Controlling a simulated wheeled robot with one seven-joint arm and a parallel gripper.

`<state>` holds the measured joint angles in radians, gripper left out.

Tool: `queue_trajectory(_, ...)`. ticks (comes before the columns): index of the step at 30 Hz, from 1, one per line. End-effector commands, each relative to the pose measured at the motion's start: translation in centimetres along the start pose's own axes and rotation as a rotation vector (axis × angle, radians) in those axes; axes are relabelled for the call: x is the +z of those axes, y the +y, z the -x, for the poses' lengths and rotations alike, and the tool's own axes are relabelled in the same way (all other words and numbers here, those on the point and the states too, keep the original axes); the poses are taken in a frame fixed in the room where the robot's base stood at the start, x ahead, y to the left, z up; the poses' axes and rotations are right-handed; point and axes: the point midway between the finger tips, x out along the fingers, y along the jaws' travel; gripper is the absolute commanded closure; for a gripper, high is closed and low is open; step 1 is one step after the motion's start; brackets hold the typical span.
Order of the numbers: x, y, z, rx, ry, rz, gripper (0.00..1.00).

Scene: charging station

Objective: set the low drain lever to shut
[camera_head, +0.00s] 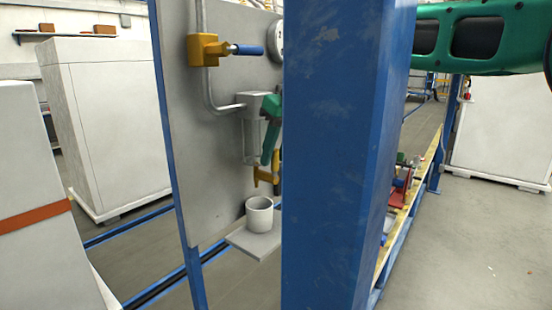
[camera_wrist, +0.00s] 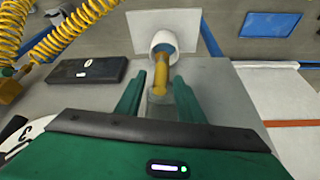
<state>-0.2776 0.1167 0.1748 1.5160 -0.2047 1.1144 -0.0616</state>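The low drain valve is a yellow fitting (camera_head: 266,175) under a clear box on the grey panel, above a white cup (camera_head: 259,213). In the wrist view the yellow fitting (camera_wrist: 161,78) points towards the cup (camera_wrist: 163,40). A blue patch (camera_wrist: 166,48) shows at the cup mouth; I cannot tell whether it is the lever or something in the cup. My green gripper (camera_head: 270,158) points down just above the fitting. Its fingers (camera_wrist: 159,82) are apart, one on each side of the fitting, with gaps visible. The lever's position is unclear.
A blue post (camera_head: 335,150) hides the panel's right part. A higher yellow valve (camera_head: 204,50) with a blue handle sits on the panel. The cup stands on a small shelf (camera_head: 245,240). Yellow coiled hoses (camera_wrist: 70,30) and a black slab (camera_wrist: 87,83) show in the wrist view.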

Motion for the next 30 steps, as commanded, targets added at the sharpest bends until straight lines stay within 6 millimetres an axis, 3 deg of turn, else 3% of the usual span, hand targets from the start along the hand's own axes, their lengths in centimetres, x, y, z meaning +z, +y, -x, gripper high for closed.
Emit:
queue_trajectory(4, 0.04, -0.03, -1.11, -0.001, -0.001, 0.001, 0.65)
queue_trajectory(14, 0.03, -0.01, -1.33, 0.0, 0.0, 0.001, 0.65)
queue_trajectory(18, 0.03, -0.01, -1.31, 0.0, 0.0, 0.001, 0.99)
queue_trajectory(30, -0.17, -0.15, -1.39, -0.023, -0.006, -0.004, 1.0)
